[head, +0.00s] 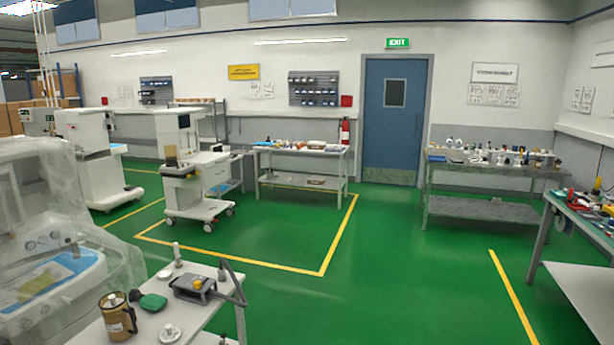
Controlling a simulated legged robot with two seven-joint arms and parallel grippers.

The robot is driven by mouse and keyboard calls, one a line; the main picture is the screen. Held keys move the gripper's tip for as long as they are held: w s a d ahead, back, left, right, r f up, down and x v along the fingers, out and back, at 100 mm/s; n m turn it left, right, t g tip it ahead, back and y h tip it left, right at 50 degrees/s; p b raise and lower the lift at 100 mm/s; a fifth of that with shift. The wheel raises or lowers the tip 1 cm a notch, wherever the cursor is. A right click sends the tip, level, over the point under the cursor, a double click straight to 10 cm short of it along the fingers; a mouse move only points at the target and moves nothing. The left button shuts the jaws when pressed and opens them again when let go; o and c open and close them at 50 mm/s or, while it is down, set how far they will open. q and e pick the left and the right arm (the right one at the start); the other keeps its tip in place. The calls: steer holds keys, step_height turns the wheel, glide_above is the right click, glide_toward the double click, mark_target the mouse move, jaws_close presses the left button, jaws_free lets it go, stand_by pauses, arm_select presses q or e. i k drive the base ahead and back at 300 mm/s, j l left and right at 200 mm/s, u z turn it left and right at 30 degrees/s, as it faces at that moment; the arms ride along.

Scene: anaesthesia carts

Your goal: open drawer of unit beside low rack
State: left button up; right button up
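A white wheeled anaesthesia cart (179,187) stands upright across the room, left of centre, with a side worktop on its right. A low rack (232,187) with a blue item on its shelf stands close behind the cart's right side, partly hidden by it. A second white cart (95,178) stands farther left. Drawer fronts are too small to make out, and no drawer is visibly pulled out. Which cart the task means is not certain. Neither of my grippers is in view.
A white table (190,335) with a brown jug (118,318) and a grey device (192,287) stands close in front. A plastic-covered machine (50,245) is at left. Cluttered benches (474,208) line the right. Green floor (385,265) in the middle is clear.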

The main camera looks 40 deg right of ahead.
mark_target(209, 173)
steer(key=z, duration=0.6)
steer(key=i+z, duration=0.45)
steer(key=i, duration=0.15)
steer(key=i+l+z, duration=0.3)
steer(key=i, duration=1)
steer(key=i+j+z, duration=0.1)
steer(key=i+z, duration=0.25)
steer(key=i, duration=1)
steer(key=i+j+u, duration=0.35)
steer(key=i, duration=0.35)
steer(key=i+j+u, duration=0.15)
steer(key=i+u, duration=0.2)
steer(key=i, duration=0.4)
steer(key=i+l+u, duration=0.1)
steer(key=i+u, duration=0.25)
steer(key=i, duration=0.4)
steer(key=i+l+u, duration=0.35)
steer(key=i, duration=4.1)
steer(key=i+j+z, duration=0.1)
steer(key=i+j, duration=0.15)
steer(key=i+j+z, duration=0.1)
steer(key=i+j, duration=0.15)
steer(key=i, duration=0.2)
